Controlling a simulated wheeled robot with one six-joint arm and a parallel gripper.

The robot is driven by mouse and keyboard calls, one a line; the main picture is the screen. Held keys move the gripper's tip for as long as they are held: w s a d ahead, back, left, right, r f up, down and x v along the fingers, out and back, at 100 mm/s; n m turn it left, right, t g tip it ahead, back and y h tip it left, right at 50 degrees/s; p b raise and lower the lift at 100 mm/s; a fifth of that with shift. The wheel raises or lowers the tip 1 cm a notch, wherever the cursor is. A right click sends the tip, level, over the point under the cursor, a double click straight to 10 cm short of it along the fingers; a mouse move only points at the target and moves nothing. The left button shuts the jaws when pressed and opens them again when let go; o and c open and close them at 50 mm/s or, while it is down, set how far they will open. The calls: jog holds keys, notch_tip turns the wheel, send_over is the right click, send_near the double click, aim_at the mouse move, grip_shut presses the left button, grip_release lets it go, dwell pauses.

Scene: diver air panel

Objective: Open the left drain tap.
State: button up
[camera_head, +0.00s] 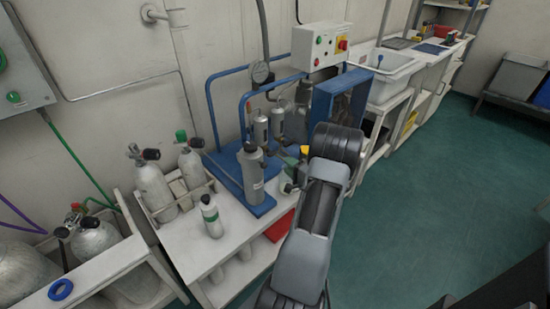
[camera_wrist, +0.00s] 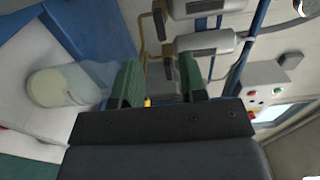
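Two silver filter cylinders stand on the blue-framed unit in the head view, the left one (camera_head: 261,128) beside the right one (camera_head: 277,122). In the wrist view they lie sideways, with dark fittings at their lower ends, an upper fitting (camera_wrist: 159,18) and a lower one (camera_wrist: 168,48). These look like the drain taps; their handle positions are unclear. My gripper (camera_wrist: 158,64) is open, with its green-padded fingers apart, close in front of the lower fitting. A grey body and a small yellow part (camera_wrist: 148,102) show between the fingers; contact cannot be told. My arm hides part of this area in the head view.
A clear jar (camera_wrist: 55,86) stands beside the fingers. A grey bottle (camera_head: 251,166) stands left of my gripper, and a small green-banded cylinder (camera_head: 211,216) is on the white bench. A control box (camera_head: 320,46) is above. The green floor at right is free.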

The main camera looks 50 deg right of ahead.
aim_at(273, 155)
jog(key=w, duration=0.8)
jog(key=shift+w+d+b, duration=0.15)
jog(key=shift+d+b, duration=0.15)
jog(key=shift+b, duration=0.05)
jog(key=shift+c, duration=0.4)
grip_shut()
